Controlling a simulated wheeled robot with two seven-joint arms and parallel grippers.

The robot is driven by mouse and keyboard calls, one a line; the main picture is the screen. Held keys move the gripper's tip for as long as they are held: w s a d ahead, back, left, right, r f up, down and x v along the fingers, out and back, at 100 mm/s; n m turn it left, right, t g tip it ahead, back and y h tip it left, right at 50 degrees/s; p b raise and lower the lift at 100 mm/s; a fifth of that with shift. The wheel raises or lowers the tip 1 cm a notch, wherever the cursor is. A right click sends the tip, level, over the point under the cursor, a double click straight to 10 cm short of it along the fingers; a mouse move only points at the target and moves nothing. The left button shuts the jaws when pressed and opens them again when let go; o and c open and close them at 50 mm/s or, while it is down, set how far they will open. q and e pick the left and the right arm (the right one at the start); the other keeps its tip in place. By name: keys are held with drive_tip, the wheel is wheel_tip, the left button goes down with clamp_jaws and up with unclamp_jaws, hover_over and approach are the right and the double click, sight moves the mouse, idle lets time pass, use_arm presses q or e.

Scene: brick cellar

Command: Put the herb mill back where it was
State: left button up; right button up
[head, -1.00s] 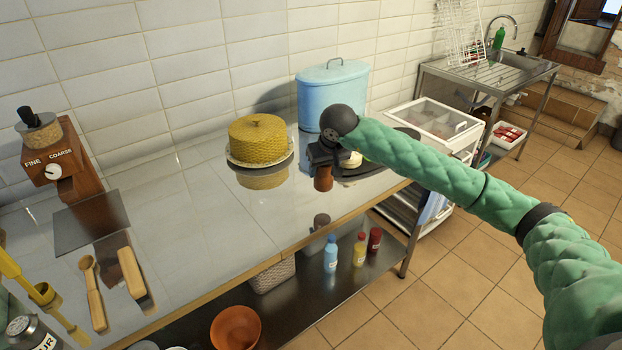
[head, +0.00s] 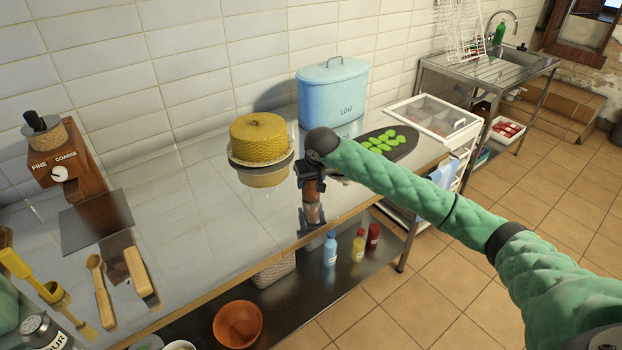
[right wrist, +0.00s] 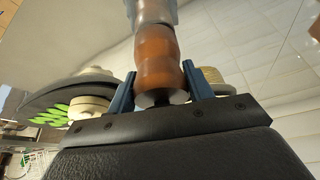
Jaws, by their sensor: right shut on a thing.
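My right gripper (head: 309,172) is shut on the herb mill (head: 311,190), a brown turned-wood piece held upright. It hangs over the front part of the worktop, right of the yellow cake-like dome, with its lower end at or just above the surface. The shiny top mirrors it, so I cannot tell whether it touches. In the right wrist view the mill (right wrist: 157,60) sits between the two blue fingers (right wrist: 160,92), with a greyish part beyond it. My left gripper is not in view.
The yellow dome (head: 260,138) stands on a plate. Behind are a blue loaf bin (head: 333,92) and a dark board (head: 405,150) with green slices. A pale round thing (right wrist: 88,108) is near the board. A wooden grinder (head: 70,165) stands left. The worktop between is clear.

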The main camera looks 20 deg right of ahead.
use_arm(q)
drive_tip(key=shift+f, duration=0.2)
use_arm(e)
drive_tip(key=shift+f, duration=0.1)
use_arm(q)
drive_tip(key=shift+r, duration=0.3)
use_arm(e)
drive_tip(key=shift+f, duration=0.1)
drive_tip(key=o, duration=1)
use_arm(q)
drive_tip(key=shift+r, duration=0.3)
use_arm(e)
drive_tip(key=shift+o, duration=0.2)
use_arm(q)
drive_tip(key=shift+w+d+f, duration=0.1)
